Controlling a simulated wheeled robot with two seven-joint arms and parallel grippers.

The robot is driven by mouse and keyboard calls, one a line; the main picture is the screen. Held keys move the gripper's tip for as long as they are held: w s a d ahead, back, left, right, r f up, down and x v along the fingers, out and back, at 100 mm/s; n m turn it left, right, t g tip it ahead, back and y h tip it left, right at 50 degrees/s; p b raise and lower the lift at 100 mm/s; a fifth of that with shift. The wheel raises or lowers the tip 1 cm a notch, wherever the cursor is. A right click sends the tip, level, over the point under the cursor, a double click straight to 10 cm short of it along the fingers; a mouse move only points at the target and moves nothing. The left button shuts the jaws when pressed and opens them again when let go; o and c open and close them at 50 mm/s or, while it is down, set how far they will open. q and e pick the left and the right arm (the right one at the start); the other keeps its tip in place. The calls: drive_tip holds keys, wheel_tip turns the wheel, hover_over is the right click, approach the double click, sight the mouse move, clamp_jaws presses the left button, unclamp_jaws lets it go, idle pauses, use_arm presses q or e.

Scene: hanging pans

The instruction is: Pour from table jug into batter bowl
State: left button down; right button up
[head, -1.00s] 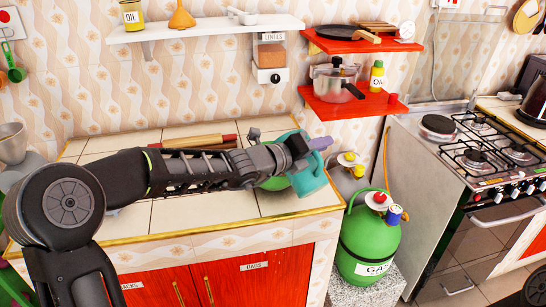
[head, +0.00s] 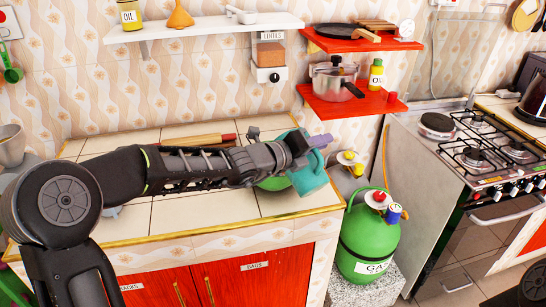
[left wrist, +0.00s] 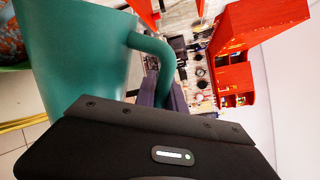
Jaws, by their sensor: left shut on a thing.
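My left gripper (head: 305,150) is shut on the handle of a teal jug (head: 312,177) above the front right part of the tiled counter. The jug looks slightly tilted in the head view. In the left wrist view the jug (left wrist: 80,60) fills the upper left, with its handle at the fingers. A green bowl (head: 272,184) is on the counter just left of and behind the jug; my gripper and the jug hide much of it. My right gripper is not in view.
A rolling pin (head: 198,142) lies at the back of the counter (head: 225,208). A green gas cylinder (head: 370,238) stands right of it, with the stove (head: 490,150) farther right. Red shelves (head: 350,104) and a white shelf (head: 205,29) hang above. The counter's front middle is clear.

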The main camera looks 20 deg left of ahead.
use_arm(q)
drive_tip(key=shift+w+a+r+p, duration=0.15)
drive_tip(key=shift+r+p, duration=0.25)
drive_tip(key=shift+r, duration=0.1)
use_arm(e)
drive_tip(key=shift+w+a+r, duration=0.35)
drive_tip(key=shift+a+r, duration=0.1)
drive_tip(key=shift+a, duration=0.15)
